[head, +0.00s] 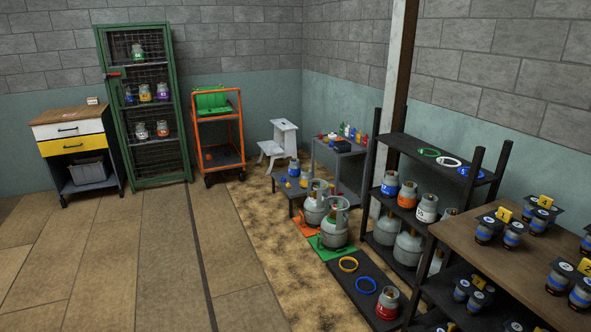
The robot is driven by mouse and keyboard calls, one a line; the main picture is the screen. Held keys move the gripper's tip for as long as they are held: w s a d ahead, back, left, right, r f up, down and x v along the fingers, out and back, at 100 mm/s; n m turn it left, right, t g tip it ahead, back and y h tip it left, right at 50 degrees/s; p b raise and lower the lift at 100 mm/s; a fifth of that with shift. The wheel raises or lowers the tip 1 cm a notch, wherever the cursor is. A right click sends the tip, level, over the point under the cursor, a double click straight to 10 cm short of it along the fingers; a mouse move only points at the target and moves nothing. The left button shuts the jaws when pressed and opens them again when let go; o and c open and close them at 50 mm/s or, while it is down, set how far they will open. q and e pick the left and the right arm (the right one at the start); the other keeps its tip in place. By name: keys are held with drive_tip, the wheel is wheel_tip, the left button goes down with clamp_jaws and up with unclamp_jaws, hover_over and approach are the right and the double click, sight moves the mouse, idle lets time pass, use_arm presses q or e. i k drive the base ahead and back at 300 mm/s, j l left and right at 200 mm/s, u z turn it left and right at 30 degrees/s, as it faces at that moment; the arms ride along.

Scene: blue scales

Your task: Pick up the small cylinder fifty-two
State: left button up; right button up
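Several small gas cylinders with coloured bands are in the head view, but I cannot read fifty-two on any of them. A blue-banded cylinder (390,184), an orange-banded cylinder (407,195) and a white-banded cylinder (427,209) stand on the black rack's middle shelf. A red cylinder (387,304) stands on the dark floor mat. A blue-banded cylinder (294,168) is on the low grey table. More small ones stand in the green mesh cabinet, including a green-banded one (138,52) on top and a purple-banded one (163,92) in the middle. Neither gripper is in view.
The green cabinet (159,182) has a red handle. An orange cart (240,118), white step stool (272,149) and drawer unit (70,132) stand along the back. Large grey cylinders (335,231) stand on coloured floor plates. A brown table (470,245) is at right. The left floor is clear.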

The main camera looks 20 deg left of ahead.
sight(294, 167)
drive_tip(key=i+j+u, duration=0.4)
drive_tip(key=i+j, duration=0.2)
drive_tip(key=i, duration=0.35)
drive_tip(key=i+j+u, duration=0.35)
drive_tip(key=i, duration=0.6)
drive_tip(key=i+l+u, duration=0.1)
drive_tip(key=i+u, duration=0.3)
drive_tip(key=i, duration=0.6)
drive_tip(key=i+z, duration=0.2)
drive_tip(key=i, duration=0.3)
drive_tip(key=i+z, duration=0.2)
drive_tip(key=i, duration=0.3)
drive_tip(key=i+j+z, duration=0.2)
drive_tip(key=i, duration=0.3)
drive_tip(key=i+j+z, duration=0.2)
drive_tip(key=i, duration=0.3)
